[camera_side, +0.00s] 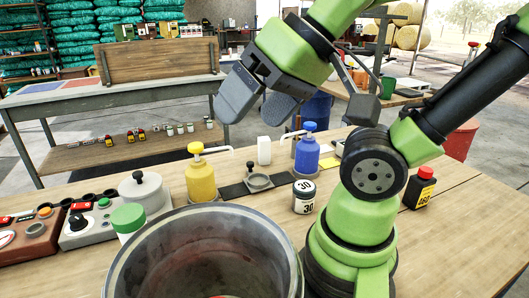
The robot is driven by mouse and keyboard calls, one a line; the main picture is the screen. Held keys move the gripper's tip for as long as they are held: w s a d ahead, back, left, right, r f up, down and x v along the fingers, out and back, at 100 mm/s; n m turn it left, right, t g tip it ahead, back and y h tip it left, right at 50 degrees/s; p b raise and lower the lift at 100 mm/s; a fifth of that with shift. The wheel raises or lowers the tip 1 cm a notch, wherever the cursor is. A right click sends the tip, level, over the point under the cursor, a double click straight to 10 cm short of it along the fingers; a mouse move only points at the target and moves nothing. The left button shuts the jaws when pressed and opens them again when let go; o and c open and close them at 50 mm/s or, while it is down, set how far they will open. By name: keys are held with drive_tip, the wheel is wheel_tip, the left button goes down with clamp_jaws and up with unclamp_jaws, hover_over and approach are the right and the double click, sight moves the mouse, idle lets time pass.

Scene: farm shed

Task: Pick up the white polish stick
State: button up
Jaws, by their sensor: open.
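A small white upright block (264,151), which looks like the white polish stick, stands on the wooden table between the yellow and blue pump bottles. My gripper (256,110) hangs in the air in front of the far bench, its dark fingers pointing down and spread apart. It shows above the white block in the picture and is apart from it. Nothing is between the fingers.
A yellow pump bottle (201,179), a blue pump bottle (307,152) and a jar marked 30 (304,197) stand close by. A large metal pot (288,252) fills the front. A black bottle (420,188) stands right. The table's right part is mostly clear.

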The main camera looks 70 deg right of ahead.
drive_tip(key=shift+c, duration=0.5)
drive_tip(key=shift+c, duration=1.2)
drive_tip(key=w+d+r+m+h, duration=0.1)
drive_tip(key=w+d+m+h, duration=0.1)
drive_tip(key=w+d, duration=0.5)
drive_tip(key=m+g+h, duration=0.3)
drive_tip(key=m+g, duration=0.2)
hover_over(264, 138)
drive_tip(key=s+a, duration=0.2)
wheel_tip(264, 138, down, 20)
drive_tip(key=shift+w+d+f, duration=0.1)
drive_tip(key=shift+w, duration=0.05)
drive_tip(key=shift+w+x, duration=0.15)
drive_tip(key=shift+x, duration=1.4)
drive_tip(key=shift+w+x, duration=0.1)
drive_tip(key=shift+x, duration=1.45)
